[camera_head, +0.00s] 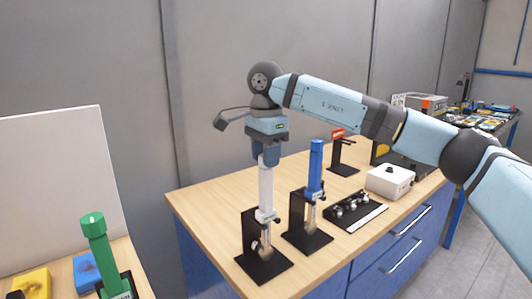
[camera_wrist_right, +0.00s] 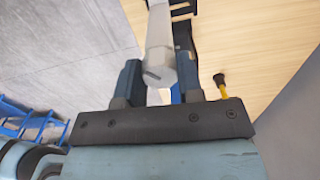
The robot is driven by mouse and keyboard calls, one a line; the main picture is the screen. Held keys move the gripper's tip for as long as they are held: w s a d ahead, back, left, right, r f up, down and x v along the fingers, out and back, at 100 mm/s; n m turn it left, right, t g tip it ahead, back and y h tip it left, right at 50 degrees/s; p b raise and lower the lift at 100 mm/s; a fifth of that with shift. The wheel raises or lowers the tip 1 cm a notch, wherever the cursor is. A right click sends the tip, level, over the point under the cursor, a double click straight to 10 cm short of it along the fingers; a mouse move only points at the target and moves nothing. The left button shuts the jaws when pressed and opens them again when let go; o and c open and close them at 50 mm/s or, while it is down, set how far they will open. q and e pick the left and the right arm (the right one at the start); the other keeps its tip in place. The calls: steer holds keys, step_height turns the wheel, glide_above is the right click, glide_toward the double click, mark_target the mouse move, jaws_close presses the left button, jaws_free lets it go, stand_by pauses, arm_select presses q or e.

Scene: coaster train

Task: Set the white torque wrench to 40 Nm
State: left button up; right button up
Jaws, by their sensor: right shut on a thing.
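The white torque wrench (camera_head: 265,192) stands upright in a black stand (camera_head: 263,266) on the wooden bench. My right gripper (camera_head: 265,158) is above it, pointing down, shut on the top of its handle. In the right wrist view the end of the white wrench (camera_wrist_right: 160,70) is between the two fingers (camera_wrist_right: 160,85). The scale reading on the wrench is too small to read. A blue torque wrench (camera_head: 315,172) stands in its own black stand just to the right. My left gripper is not in view.
A green-handled tool (camera_head: 94,226) stands at the lower left near yellow and blue blocks. A black tray of sockets (camera_head: 356,212), a white box with a black knob (camera_head: 390,181) and an orange-topped stand (camera_head: 342,155) are to the right. The bench's left back corner is clear.

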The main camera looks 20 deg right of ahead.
steer(key=shift+r+m+p, duration=0.1)
steer(key=shift+m+p, duration=0.3)
steer(key=shift+m, duration=1.9)
arm_select(q)
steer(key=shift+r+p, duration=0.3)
steer(key=shift+p, duration=0.15)
arm_select(e)
steer(key=shift+m, duration=1)
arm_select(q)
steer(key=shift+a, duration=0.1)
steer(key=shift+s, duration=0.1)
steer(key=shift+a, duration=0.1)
arm_select(e)
steer(key=o, duration=0.9)
